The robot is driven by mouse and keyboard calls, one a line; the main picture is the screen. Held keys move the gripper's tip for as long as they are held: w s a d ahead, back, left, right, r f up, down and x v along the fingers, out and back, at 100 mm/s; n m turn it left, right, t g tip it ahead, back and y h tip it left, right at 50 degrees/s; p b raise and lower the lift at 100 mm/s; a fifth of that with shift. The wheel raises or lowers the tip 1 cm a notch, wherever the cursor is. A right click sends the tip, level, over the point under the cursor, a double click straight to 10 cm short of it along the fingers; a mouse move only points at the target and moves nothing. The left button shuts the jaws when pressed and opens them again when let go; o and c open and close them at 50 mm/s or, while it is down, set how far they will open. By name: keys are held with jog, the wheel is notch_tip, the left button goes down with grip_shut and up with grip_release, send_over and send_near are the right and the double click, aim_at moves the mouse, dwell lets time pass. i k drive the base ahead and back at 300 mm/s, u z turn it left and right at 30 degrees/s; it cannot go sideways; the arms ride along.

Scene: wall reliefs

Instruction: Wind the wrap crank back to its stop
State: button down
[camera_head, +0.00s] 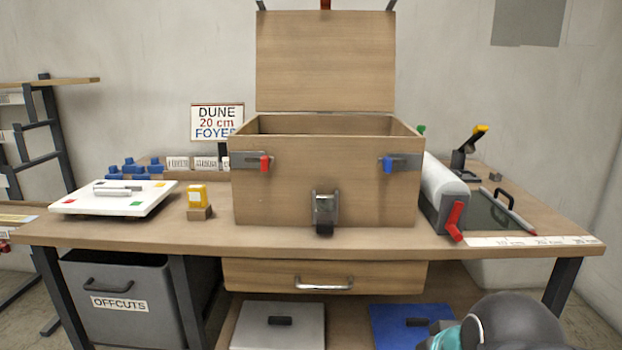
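The wrap crank, a red handle (453,221), is on the front end of the wrap roll unit, at the right of the bench in the head view. It leans, with its upper end to the right and its lower end down beside the bench's front edge. The white wrap roll (443,178) lies behind it in a grey holder. The crank's stop cannot be made out. My gripper is not in view; only a dark rounded part of my arm with a teal band shows at the bottom right, below the crank and apart from it.
A wooden case (325,185) with its lid raised stands just left of the roll. A dark mat (488,212), a black-handled tool and a ruler strip (530,241) lie to the right. A white board (114,198) and a yellow block (197,195) are at left. Space in front of the crank looks clear.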

aim_at(437, 180)
jog(key=z, duration=1.8)
jog(key=k, duration=0.35)
jog(key=u, duration=1.15)
